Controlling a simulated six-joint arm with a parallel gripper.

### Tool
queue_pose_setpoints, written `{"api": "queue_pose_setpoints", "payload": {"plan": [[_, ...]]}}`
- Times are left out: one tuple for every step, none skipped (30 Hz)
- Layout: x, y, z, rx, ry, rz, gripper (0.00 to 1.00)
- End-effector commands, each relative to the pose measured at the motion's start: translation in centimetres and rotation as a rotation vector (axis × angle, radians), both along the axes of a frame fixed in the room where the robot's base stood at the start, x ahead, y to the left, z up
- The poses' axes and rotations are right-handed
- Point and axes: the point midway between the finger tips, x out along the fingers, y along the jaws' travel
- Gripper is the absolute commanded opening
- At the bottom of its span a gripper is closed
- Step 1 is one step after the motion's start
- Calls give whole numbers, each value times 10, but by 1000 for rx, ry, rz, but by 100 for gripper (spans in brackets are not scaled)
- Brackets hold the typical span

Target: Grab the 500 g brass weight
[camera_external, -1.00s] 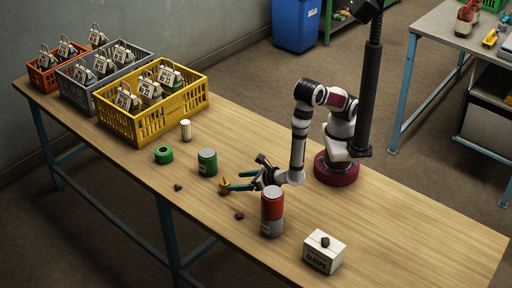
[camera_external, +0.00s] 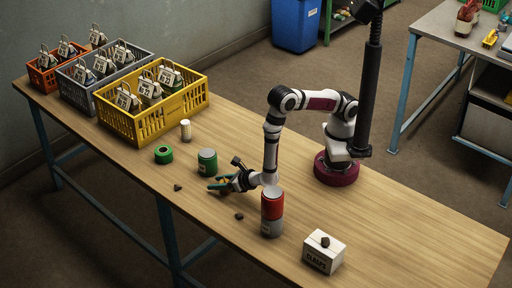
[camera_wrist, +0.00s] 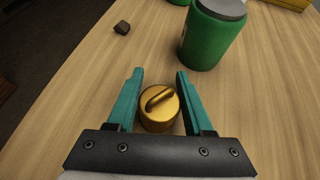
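A narrow gap shows between each finger and the weight. The fingertips reach beyond the weight. In the external view my gripper (camera_external: 216,184) is low over the table, and its fingers largely hide the weight.
A green can (camera_external: 207,162) stands just beyond the fingertips. A red and grey can (camera_external: 271,212) stands close to my wrist. A dark lump (camera_wrist: 122,28) lies beyond the left finger. A white box (camera_external: 323,253), green tape roll (camera_external: 163,154) and yellow crate (camera_external: 124,128) are farther off.

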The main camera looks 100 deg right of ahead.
Motion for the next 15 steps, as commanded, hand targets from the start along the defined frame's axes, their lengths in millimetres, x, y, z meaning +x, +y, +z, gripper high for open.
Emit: {"api": "queue_pose_setpoints", "payload": {"plan": [[0, 0, 0, 0, 0, 0, 40], [0, 0, 0, 0, 0, 0, 35], [0, 0, 0, 0, 0, 0, 28], [0, 0, 0, 0, 0, 0, 22], [0, 0, 0, 0, 0, 0, 17], [0, 0, 0, 0, 0, 0, 10], [0, 0, 0, 0, 0, 0, 4], [0, 0, 0, 0, 0, 0, 0], [0, 0, 0, 0, 0, 0, 0], [0, 0, 0, 0, 0, 0, 0], [0, 0, 0, 0, 0, 0, 0], [0, 0, 0, 1, 0, 0, 0], [0, 0, 0, 1, 0, 0, 0], [0, 0, 0, 1, 0, 0, 0], [0, 0, 0, 1, 0, 0, 0]]}}
